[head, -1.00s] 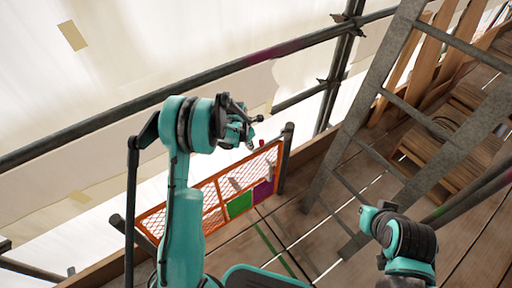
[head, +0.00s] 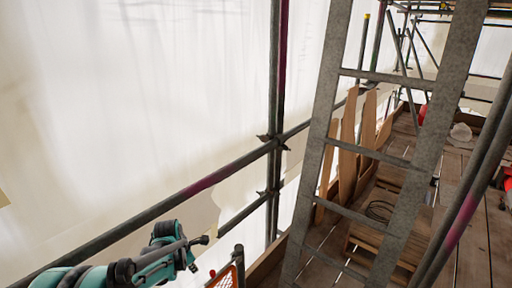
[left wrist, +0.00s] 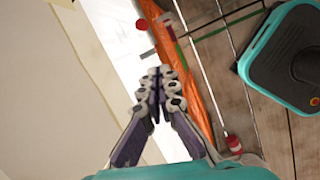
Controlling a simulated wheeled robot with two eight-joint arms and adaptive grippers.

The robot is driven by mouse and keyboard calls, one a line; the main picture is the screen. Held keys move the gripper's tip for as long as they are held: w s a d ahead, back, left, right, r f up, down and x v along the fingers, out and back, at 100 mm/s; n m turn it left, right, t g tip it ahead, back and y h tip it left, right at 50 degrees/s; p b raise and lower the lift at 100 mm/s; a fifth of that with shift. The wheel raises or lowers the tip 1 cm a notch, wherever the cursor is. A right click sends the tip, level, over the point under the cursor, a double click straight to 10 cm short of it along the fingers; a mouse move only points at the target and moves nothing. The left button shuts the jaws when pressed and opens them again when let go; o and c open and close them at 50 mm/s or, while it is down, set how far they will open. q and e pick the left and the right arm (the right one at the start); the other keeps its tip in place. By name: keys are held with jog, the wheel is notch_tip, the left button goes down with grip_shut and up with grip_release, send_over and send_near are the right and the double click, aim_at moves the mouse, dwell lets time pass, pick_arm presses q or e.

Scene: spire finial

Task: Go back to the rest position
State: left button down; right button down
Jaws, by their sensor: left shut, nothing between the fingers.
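My left gripper (head: 198,241) is at the lower left of the head view, in front of the scaffold rail and pale sheeting. In the left wrist view its two fingers (left wrist: 160,78) meet at the tips, shut with nothing between them. Below the fingertips in that view runs an orange panel edge (left wrist: 195,95) beside the plank floor. The top of the orange mesh panel (head: 226,276) shows at the bottom of the head view, just right of my left gripper. My right gripper is outside both current views.
A grey metal ladder (head: 318,150) leans across the middle right. Scaffold poles (head: 277,100) and a rail (head: 230,170) run along the sheeting. Wooden boards (head: 348,145) and a pallet with a coiled cable (head: 379,210) stand behind the ladder. Plank floor is open at right.

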pick_arm(q)
jog(key=s+d+r+m+t, duration=0.2)
jog(key=s+d+r+m, duration=0.2)
jog(key=s+r+m, duration=0.85)
jog(key=s+d+m+t+y, duration=0.1)
jog(key=s+m+t, duration=0.1)
jog(key=s+m, duration=0.9)
jog(key=shift+s+m, duration=0.3)
jog(key=shift+m, duration=0.65)
jog(key=shift+f, duration=0.1)
